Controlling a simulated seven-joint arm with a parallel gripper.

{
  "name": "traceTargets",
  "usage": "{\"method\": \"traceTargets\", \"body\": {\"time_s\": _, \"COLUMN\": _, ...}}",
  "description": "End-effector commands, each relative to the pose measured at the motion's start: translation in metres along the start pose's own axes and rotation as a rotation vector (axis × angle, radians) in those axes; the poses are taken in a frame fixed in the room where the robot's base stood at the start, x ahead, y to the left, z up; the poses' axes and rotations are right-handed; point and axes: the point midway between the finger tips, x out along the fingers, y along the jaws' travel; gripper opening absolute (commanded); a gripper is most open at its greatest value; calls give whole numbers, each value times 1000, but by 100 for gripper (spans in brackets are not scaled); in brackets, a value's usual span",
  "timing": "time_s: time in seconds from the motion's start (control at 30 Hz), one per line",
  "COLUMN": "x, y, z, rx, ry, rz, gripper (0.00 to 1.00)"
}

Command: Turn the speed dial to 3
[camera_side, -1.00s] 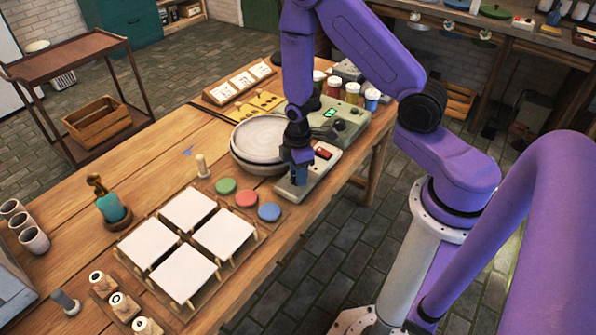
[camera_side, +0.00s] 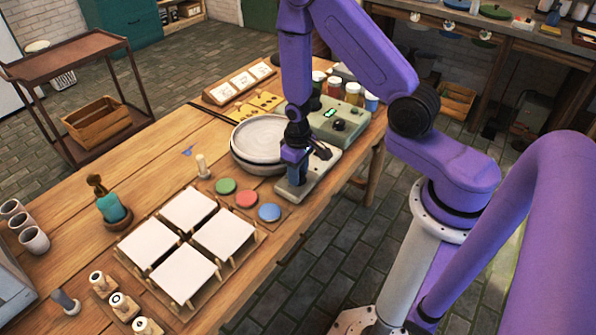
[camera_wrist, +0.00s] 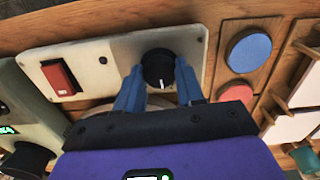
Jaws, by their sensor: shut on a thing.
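The speed dial (camera_wrist: 158,63) is a round black knob with a white pointer line, on the right half of a pale control panel (camera_wrist: 112,50) in the wrist view. The pointer is toward the bottom of that picture. I cannot read any numbers around it. My gripper (camera_wrist: 160,82) has its two blue fingers shut on the dial, one on each side. In the side view, my gripper (camera_side: 294,178) is down over the near end of the panel (camera_side: 322,172) and hides the dial. A red rocker switch (camera_wrist: 59,77) sits on the panel's left half in the wrist view.
A green box with a lit display (camera_side: 338,118) is behind the panel. Green, red and blue discs (camera_side: 269,212) and white tiles (camera_side: 188,210) lie in front.

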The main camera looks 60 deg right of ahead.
Motion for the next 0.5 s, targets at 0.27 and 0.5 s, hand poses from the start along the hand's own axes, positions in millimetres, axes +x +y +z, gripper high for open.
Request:
{"method": "traceTargets", "body": {"time_s": 0.27, "x": -1, "y": 0, "z": 0, "rx": 264, "ry": -1, "rz": 0, "gripper": 7}}
{"method": "traceTargets", "body": {"time_s": 0.5, "x": -1, "y": 0, "z": 0, "rx": 481, "ry": -1, "rz": 0, "gripper": 7}}
